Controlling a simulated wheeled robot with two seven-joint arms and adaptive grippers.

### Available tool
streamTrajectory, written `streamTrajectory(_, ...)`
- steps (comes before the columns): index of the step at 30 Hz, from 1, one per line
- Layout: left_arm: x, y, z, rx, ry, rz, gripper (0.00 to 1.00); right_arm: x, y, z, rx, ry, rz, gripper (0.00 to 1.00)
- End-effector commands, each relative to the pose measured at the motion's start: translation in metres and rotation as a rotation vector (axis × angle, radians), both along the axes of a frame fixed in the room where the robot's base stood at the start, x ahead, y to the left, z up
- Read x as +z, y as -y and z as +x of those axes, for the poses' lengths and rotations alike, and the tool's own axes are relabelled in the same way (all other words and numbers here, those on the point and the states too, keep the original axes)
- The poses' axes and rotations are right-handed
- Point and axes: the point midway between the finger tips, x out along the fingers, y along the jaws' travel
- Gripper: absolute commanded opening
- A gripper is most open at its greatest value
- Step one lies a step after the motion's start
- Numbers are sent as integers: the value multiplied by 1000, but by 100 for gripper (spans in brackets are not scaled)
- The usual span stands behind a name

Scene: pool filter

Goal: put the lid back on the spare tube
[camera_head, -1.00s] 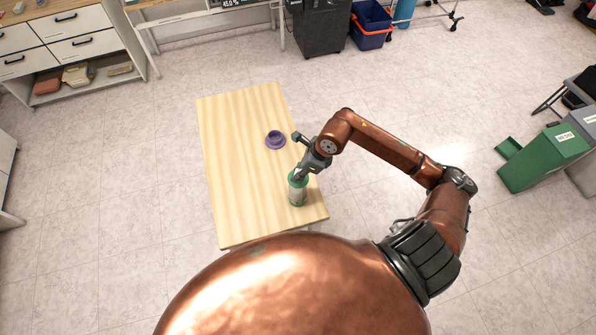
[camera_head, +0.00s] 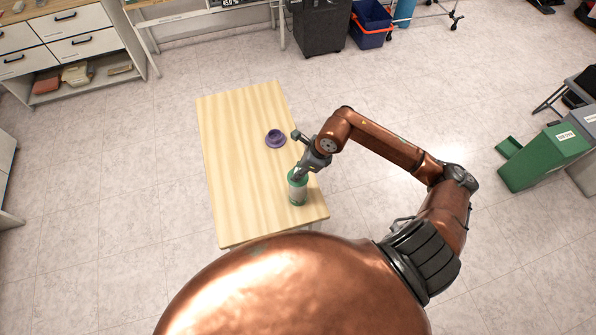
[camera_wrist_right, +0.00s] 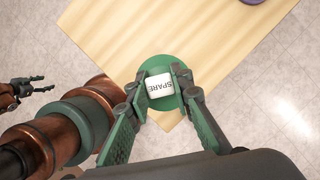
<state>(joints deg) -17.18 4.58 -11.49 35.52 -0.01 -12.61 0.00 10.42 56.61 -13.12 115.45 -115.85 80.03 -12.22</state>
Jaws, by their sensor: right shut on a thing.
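The spare tube (camera_head: 297,194) stands upright near the table's right front edge, with a pale body. The green lid (camera_wrist_right: 160,92) is at the top of the tube, with a white raised block marked "SPARE" on it. I cannot tell whether the lid is fully seated. My right gripper (camera_head: 299,174) comes down from above. In the right wrist view its fingers (camera_wrist_right: 158,87) are shut on the lid, one on each side of the white block. My left gripper (camera_wrist_right: 47,83) shows small at the left of the right wrist view, its fingers apart and empty.
A purple round piece (camera_head: 275,138) with a raised ring lies farther back on the wooden table (camera_head: 235,160). The left half of the table is bare. A green bin (camera_head: 545,158) and a drawer cabinet (camera_head: 75,50) stand well away on the floor.

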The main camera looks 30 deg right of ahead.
Motion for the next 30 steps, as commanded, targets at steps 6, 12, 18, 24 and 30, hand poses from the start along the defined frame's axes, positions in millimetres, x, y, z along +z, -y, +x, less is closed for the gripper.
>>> streamTrajectory(6, 0, 0, 0, 0, 0, 0, 54, 0, 0, 0, 1, 0, 0, 4)
streamTrajectory(12, -1, 0, 0, 0, 0, 0, 54, 0, 0, 0, 1, 1, -1, 4)
streamTrajectory(18, -4, 0, 0, 1, 0, 0, 54, 0, 1, 0, 1, 1, -3, 4)
streamTrajectory(24, -5, 0, 0, 1, 0, 0, 54, 0, 0, 0, 1, 1, -1, 4)
streamTrajectory(30, -5, 0, 0, 1, 0, 0, 54, 0, 0, 0, 1, 1, -1, 4)
